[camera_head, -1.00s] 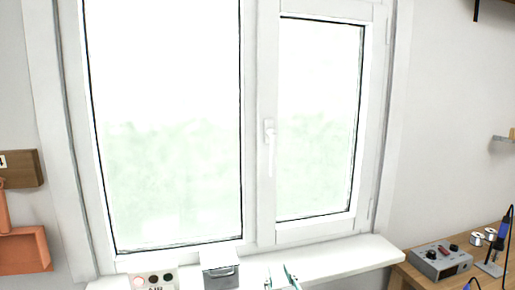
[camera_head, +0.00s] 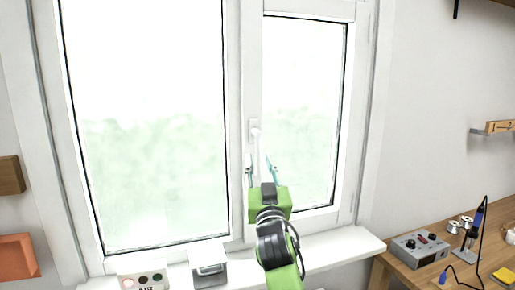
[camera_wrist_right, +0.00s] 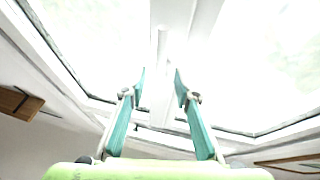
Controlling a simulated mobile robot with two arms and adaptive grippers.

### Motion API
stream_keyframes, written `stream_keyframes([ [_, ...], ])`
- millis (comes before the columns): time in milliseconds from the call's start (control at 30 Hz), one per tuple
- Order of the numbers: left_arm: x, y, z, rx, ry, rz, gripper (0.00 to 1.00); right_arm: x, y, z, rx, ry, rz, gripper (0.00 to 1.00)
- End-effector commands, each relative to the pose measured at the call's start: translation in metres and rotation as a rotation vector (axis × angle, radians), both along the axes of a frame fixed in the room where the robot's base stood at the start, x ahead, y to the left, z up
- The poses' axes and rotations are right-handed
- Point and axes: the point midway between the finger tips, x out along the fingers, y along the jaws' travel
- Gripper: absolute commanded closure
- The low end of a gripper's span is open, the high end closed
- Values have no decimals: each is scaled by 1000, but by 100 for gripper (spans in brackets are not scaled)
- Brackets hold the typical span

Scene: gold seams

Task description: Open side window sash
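The side window sash (camera_head: 300,212) is the narrower right-hand sash, white-framed, and looks shut in its frame. Its white handle (camera_head: 254,132) is on the left stile and points down. My right gripper (camera_head: 259,162) is in front of the sash at the handle's lower end, with its teal fingers pointing up. The fingers are open and apart. In the right wrist view the open fingers (camera_wrist_right: 160,76) have the white handle (camera_wrist_right: 161,50) in the gap between them; I cannot tell whether they touch it. My left gripper is not in view.
A wooden bench (camera_head: 400,274) at the right carries a grey soldering station (camera_head: 420,249). The large left pane (camera_head: 145,130) is unobstructed.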

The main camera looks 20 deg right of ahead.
Motion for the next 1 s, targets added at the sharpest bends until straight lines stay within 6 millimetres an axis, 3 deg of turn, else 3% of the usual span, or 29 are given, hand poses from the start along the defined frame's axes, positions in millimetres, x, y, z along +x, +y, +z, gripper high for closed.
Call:
stream_keyframes([
  [300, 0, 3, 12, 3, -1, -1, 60, 37, -6, 16, 0, 0, 0, 72],
  [733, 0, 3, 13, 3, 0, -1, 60, 43, -7, 17, 0, 1, 0, 72],
  [867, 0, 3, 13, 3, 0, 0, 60, 43, -7, 17, 0, 1, 0, 100],
  [1000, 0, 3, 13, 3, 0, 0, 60, 43, -7, 17, 0, 1, 1, 100],
])
